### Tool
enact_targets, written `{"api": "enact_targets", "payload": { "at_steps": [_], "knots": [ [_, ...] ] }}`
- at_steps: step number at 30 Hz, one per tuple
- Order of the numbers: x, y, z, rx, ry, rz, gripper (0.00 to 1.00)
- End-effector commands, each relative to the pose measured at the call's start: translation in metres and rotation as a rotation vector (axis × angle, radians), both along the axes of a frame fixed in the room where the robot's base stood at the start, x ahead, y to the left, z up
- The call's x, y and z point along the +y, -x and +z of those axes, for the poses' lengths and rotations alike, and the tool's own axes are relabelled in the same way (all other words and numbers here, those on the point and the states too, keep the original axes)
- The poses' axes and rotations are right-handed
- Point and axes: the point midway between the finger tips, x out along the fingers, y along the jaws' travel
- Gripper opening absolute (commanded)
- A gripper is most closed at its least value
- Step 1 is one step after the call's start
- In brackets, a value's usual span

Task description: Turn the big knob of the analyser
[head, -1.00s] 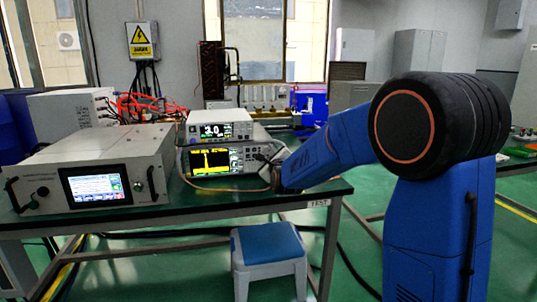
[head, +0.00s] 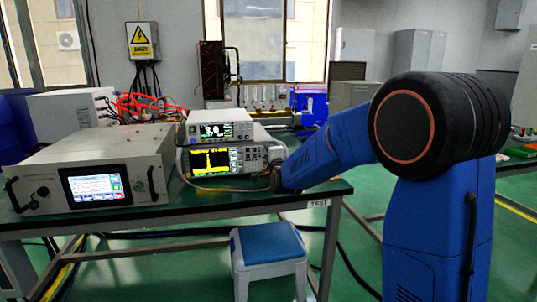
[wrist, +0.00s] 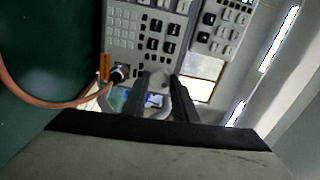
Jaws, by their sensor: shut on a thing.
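The analyser (head: 210,162) is the lower of two stacked instruments on the bench in the head view, its screen showing a yellow trace. Its grey button panel (wrist: 127,32) fills the upper middle of the wrist view. My gripper (wrist: 160,88) is at the panel, its two dark fingers close together. It is shut on the big grey knob (wrist: 157,84), which shows only partly between the fingers. In the head view my arm's end is at the analyser's right front; the fingers and the knob are too small to make out there.
A copper-coloured cable (wrist: 40,98) loops to a connector left of the fingers. A white instrument (head: 213,130) sits on top of the analyser. A larger boxed unit (head: 92,170) stands to its left on the bench. A blue stool (head: 268,243) is in front of the bench.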

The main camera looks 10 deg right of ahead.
Motion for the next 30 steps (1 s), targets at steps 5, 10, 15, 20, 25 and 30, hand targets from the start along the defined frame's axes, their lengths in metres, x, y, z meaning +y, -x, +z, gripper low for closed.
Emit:
{"api": "enact_targets", "payload": {
  "at_steps": [5, 10, 15, 20, 25, 30],
  "knots": [
    [0.0005, 0.0003, -0.0014, 0.002, 0.168, 0.001, 0.04],
    [0.0005, 0.0003, -0.0016, 0.002, 0.329, 0.002, 0.04],
    [0.0005, 0.0004, -0.0019, 0.003, 0.49, 0.002, 0.04],
    [0.0005, 0.0004, -0.0021, 0.003, 0.642, 0.002, 0.04],
    [0.0004, 0.0004, -0.0024, 0.003, 0.795, 0.002, 0.04],
    [0.0004, 0.0005, -0.0027, 0.003, 0.925, 0.002, 0.04]
  ]
}}
